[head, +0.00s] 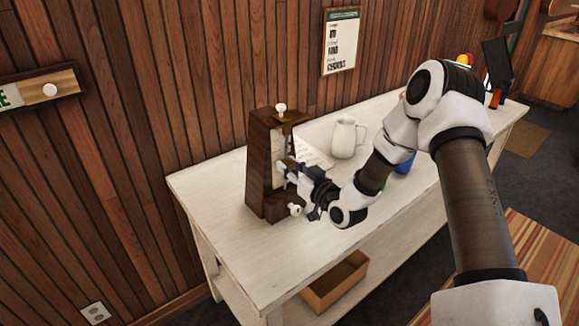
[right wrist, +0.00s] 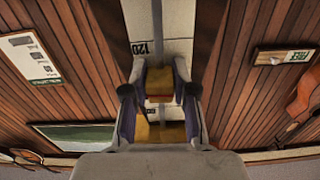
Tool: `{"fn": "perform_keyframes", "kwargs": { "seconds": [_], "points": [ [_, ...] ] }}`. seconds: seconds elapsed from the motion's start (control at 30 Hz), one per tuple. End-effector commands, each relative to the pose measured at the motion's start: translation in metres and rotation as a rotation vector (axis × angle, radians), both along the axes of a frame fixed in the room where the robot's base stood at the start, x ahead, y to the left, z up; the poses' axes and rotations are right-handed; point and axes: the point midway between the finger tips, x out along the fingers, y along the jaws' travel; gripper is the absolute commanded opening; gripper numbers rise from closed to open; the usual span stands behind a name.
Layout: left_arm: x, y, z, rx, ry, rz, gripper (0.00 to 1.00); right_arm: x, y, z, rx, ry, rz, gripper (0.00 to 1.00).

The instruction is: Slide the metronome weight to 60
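The metronome (head: 258,165) is a dark wooden case standing upright on the white table, with a pale scale plate on its front, a white knob on top and another low at its front. In the right wrist view, its brass-coloured weight (right wrist: 160,82) sits on a grey rod in front of the pale scale (right wrist: 175,22). The mark 120 shows just above and left of the weight. My right gripper (head: 286,170) reaches in from the right at the metronome's front. In the wrist view its fingers (right wrist: 160,75) close on the weight from both sides. My left gripper is out of view.
A white pitcher (head: 344,138) stands behind my right arm on the white table (head: 230,262), with a paper sheet (head: 314,154) beside the metronome. A blue item (head: 405,165) is partly hidden by my arm. An open box (head: 336,284) sits below. The table's front left is clear.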

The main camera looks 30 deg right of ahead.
Motion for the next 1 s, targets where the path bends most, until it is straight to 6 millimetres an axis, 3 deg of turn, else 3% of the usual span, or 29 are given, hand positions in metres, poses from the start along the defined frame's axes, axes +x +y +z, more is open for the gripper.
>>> {"fn": "perform_keyframes", "kwargs": {
  "seconds": [0.23, 0.53, 0.87, 0.9, 0.93, 1.0],
  "points": [
    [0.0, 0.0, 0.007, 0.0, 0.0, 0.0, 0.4, 0.001, -0.001, 0.01, -0.001, -0.002, 0.0, 0.0],
    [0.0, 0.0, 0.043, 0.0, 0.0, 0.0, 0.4, 0.001, -0.003, 0.066, -0.002, -0.004, -0.001, 0.0],
    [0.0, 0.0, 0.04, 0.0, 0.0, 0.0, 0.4, 0.001, -0.003, 0.065, -0.001, 0.0, 0.0, 0.0],
    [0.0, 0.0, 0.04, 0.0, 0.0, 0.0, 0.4, 0.001, -0.003, 0.065, -0.001, 0.0, 0.0, 0.41],
    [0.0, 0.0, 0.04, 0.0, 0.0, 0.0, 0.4, 0.001, -0.003, 0.065, -0.001, 0.0, 0.0, 0.51],
    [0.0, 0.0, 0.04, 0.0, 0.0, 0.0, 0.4, 0.001, -0.003, 0.065, -0.001, 0.0, 0.0, 0.52]
  ]
}}
